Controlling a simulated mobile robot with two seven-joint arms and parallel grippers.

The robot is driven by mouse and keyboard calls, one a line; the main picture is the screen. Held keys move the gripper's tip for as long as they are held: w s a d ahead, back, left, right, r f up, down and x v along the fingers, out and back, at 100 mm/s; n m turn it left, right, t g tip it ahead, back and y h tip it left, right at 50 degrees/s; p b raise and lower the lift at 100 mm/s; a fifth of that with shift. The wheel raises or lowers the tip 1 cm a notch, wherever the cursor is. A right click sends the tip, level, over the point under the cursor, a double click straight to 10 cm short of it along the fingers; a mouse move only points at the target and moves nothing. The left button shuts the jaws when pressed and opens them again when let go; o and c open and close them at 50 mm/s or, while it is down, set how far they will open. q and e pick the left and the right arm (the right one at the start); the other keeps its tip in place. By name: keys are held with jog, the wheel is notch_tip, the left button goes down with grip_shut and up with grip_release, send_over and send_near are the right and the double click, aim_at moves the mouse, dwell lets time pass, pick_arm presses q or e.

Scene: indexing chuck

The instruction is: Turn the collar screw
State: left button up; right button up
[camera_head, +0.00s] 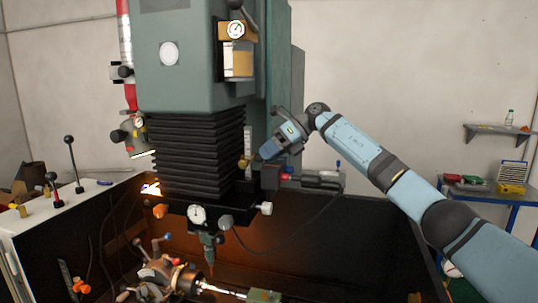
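My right gripper (262,156) comes in from the right, beside the dark bellows on the front of the green machine head. Its fingertips are small and dark here, and I cannot tell whether they are open or shut. A small brass-coloured piece (248,142) sits on an upright scale just left of the fingertips; it may be the collar, and I cannot make out its screw. I cannot tell whether the gripper touches it. The indexing chuck (187,279) lies low in the machine's enclosure, with a bright rod pointing right. My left gripper is not in view.
The green machine head (200,85) and black bellows (195,155) fill the middle. A dial gauge (197,215) and a spindle tool (208,245) hang below. A shelf (497,129) and blue table (485,190) are at right.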

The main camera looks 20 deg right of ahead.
jog(key=b+v, duration=0.3)
jog(key=v, duration=1)
jog(key=shift+d+r, duration=0.15)
jog(key=shift+d, duration=0.15)
